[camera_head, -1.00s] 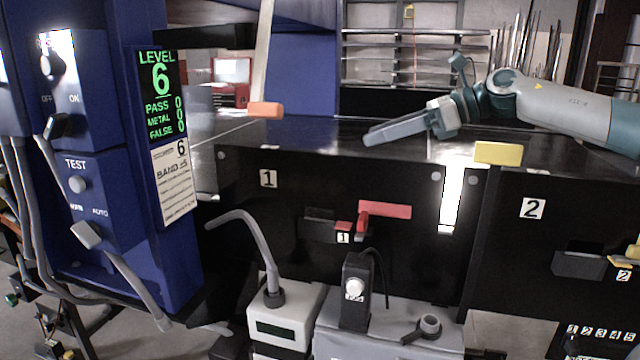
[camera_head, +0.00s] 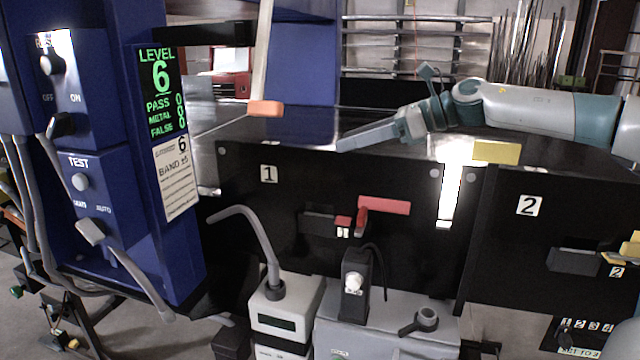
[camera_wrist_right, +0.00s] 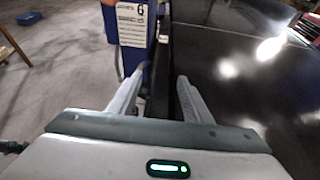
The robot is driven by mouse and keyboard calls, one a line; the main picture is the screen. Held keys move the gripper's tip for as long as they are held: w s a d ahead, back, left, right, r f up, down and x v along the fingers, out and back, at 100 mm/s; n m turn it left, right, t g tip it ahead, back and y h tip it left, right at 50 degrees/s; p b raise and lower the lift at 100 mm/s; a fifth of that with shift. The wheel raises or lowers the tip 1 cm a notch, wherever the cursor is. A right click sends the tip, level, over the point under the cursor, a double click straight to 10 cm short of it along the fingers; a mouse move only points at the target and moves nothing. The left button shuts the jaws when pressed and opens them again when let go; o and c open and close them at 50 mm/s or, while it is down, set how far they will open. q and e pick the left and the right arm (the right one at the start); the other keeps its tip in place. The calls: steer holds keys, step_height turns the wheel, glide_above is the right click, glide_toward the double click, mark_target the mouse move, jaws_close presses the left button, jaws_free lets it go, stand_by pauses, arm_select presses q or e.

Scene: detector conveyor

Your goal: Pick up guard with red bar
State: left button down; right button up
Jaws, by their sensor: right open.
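On the black panel marked 1 (camera_head: 240,215), a red bar (camera_head: 384,205) sticks out to the right above a red upright piece. A dark latch block (camera_head: 319,222) with a small red tab sits to its left. I cannot tell which part is the guard itself. My right gripper (camera_head: 345,143) is above the dark top surface, up and slightly left of the red bar, and apart from it. In the right wrist view its two fingers (camera_wrist_right: 155,88) are spread with nothing between them. The red bar does not show in that view. My left gripper is not in view.
A blue control cabinet (camera_head: 100,255) with switches stands at left. An orange-tipped hanging paddle (camera_head: 265,107) is left of my gripper. A yellow block (camera_head: 496,152) sits at the top edge. A bent grey pipe (camera_head: 262,240) and grey boxes stand below panel 1.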

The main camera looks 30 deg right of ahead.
mark_target(327, 148)
steer(key=shift+w, duration=0.15)
steer(key=shift+w+a+f+p, duration=0.15)
steer(key=shift+w+a+p, duration=0.15)
steer(key=shift+p, duration=0.25)
steer(key=shift+p+x, duration=0.7)
steer(key=shift+x, duration=0.25)
steer(key=shift+p+x, duration=0.35)
steer(key=shift+x, duration=0.75)
steer(key=shift+d+f, duration=0.1)
steer(key=shift+f, duration=0.05)
jaws_close()
